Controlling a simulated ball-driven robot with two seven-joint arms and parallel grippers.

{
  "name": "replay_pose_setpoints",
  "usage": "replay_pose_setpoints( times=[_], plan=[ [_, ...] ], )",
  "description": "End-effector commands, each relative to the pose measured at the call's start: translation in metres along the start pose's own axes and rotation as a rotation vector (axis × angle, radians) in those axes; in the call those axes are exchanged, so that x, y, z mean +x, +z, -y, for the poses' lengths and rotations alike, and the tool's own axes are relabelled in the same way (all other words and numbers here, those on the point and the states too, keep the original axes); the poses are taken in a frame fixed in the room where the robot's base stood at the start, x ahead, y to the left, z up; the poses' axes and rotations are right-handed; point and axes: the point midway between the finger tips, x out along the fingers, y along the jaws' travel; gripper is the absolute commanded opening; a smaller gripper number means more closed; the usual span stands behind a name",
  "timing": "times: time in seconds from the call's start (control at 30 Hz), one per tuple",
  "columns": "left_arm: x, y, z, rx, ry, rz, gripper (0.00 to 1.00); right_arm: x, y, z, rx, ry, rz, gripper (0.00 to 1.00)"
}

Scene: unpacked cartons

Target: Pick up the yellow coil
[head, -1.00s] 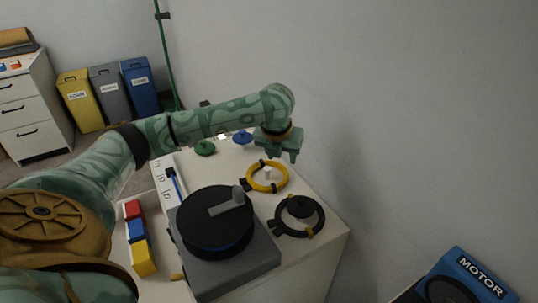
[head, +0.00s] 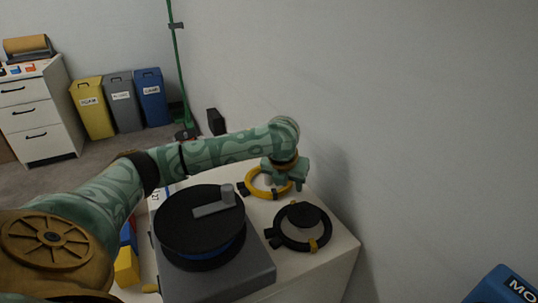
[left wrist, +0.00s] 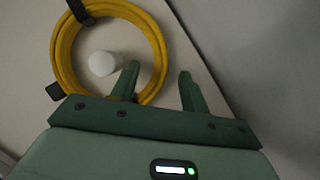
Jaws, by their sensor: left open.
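The yellow coil (head: 256,190) lies on the white table top, with black ties around it. In the left wrist view the yellow coil (left wrist: 66,66) is a ring around a white peg (left wrist: 102,63). My left gripper (head: 289,186) is above the coil's right side and partly hides it in the head view. In the left wrist view my left gripper (left wrist: 157,80) is open, its left finger over the coil's lower right rim and its right finger outside the ring. My right gripper is not in view.
A black coil (head: 277,236) lies in front of the yellow one. A dark reel on a grey box (head: 250,281) stands at the left. A wall (head: 420,120) rises close on the right. Yellow, grey and blue bins (head: 152,97) stand behind.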

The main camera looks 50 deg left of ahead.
Motion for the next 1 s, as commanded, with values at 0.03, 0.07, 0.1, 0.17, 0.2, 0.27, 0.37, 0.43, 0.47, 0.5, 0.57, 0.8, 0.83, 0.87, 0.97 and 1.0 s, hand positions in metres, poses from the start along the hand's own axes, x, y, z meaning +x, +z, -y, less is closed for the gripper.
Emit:
replay_pose_setpoints(
  times=[0.03, 0.07, 0.1, 0.17, 0.2, 0.27, 0.37, 0.43, 0.47, 0.5, 0.57, 0.8, 0.83, 0.87, 0.97, 1.0],
  plan=[
    [-0.002, 0.001, 0.0, 0.0, 0.0, 0.001, 0.46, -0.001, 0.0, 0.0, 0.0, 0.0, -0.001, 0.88],
    [-0.002, 0.001, 0.0, 0.0, -0.001, 0.001, 0.46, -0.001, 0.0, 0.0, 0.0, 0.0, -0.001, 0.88],
    [-0.002, 0.001, 0.0, 0.0, 0.0, 0.001, 0.37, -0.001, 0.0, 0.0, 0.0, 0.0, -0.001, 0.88],
    [-0.002, 0.001, 0.0, 0.0, 0.0, 0.001, 0.2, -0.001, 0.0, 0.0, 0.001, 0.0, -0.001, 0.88],
    [-0.002, 0.001, 0.0, 0.0, 0.0, 0.001, 0.09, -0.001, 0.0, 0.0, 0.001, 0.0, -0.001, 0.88],
    [-0.001, 0.0, 0.0, 0.0, 0.0, 0.001, 0.0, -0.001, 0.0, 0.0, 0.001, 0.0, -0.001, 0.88],
    [-0.002, 0.001, 0.0, 0.0, 0.0, 0.001, 0.0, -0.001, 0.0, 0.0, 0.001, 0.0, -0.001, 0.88],
    [-0.001, 0.0, 0.0, 0.0, 0.0, 0.001, 0.0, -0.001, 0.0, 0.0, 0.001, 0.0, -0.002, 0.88],
    [-0.001, 0.0, 0.0, 0.0, 0.0, 0.001, 0.0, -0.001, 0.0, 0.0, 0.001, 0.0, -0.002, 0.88],
    [-0.002, 0.001, 0.0, 0.0, 0.0, 0.001, 0.0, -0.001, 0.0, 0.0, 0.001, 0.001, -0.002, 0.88],
    [-0.005, 0.002, 0.0, 0.0, -0.001, 0.002, 0.0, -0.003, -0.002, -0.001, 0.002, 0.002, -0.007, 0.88],
    [-0.055, 0.022, 0.0, -0.003, -0.006, 0.01, 0.0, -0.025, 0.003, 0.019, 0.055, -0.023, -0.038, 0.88],
    [-0.062, 0.025, 0.0, -0.004, -0.006, 0.01, 0.0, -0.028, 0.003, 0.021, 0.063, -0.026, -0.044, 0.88],
    [-0.068, 0.028, 0.0, -0.004, -0.005, 0.01, 0.0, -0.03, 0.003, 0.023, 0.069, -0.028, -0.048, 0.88],
    [-0.084, 0.034, 0.0, -0.002, -0.005, 0.007, 0.0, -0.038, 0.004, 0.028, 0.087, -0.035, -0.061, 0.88],
    [-0.088, 0.036, 0.0, -0.002, -0.004, 0.006, 0.0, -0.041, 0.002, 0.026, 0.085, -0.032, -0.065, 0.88]
  ],
)
